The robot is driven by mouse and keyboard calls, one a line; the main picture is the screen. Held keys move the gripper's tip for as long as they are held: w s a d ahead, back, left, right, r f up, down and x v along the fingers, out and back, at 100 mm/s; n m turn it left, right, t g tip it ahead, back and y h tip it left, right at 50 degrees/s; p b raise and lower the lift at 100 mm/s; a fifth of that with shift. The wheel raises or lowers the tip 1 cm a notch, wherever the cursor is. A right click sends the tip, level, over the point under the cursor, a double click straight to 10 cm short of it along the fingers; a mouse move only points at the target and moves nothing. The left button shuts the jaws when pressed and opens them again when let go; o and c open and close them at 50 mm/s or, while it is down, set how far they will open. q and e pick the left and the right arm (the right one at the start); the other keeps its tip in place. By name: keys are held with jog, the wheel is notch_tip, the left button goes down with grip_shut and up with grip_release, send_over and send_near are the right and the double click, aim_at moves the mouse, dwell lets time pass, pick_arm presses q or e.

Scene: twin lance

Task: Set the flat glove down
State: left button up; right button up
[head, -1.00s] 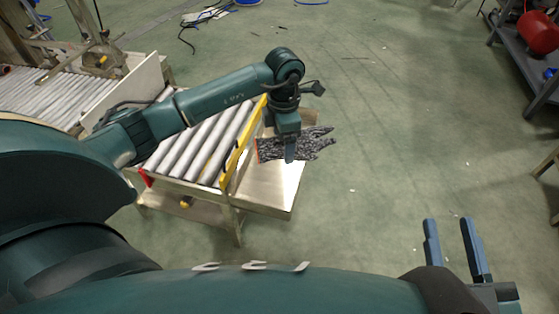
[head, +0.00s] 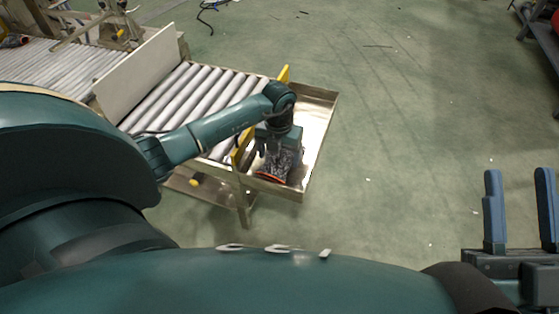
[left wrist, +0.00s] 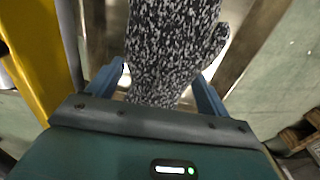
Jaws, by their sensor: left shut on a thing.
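The flat glove (head: 281,162) is speckled black and grey with an orange-red cuff edge. My left gripper (head: 271,158) is shut on it, over the metal tray (head: 318,118) at the end of the roller conveyor. In the left wrist view the glove (left wrist: 170,45) extends away between the two blue fingers (left wrist: 157,88), with its thumb to the right. I cannot tell whether the glove touches the tray floor. The arm and gripper hide part of it. My right gripper (head: 521,212) is open and empty, over the floor at the right.
A yellow bar (head: 243,147) stands between the conveyor rollers (head: 200,95) and the tray, close to my left gripper; the bar (left wrist: 42,55) is also in the left wrist view. A white board (head: 140,72) crosses the conveyor. Green floor right of the tray is clear.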

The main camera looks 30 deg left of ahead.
pick_arm(q)
notch_tip(320, 180, down, 3)
jog(key=shift+r+b, duration=0.1)
jog(key=shift+b, duration=0.4)
pick_arm(e)
jog(key=shift+s+d+r+n+y, duration=0.1)
jog(key=shift+r+n+y, duration=0.75)
jog(key=shift+n, duration=0.15)
pick_arm(q)
jog(key=shift+f, duration=0.2)
jog(key=o, duration=0.9)
jog(key=shift+r, duration=0.1)
pick_arm(e)
jog(key=shift+r, duration=0.1)
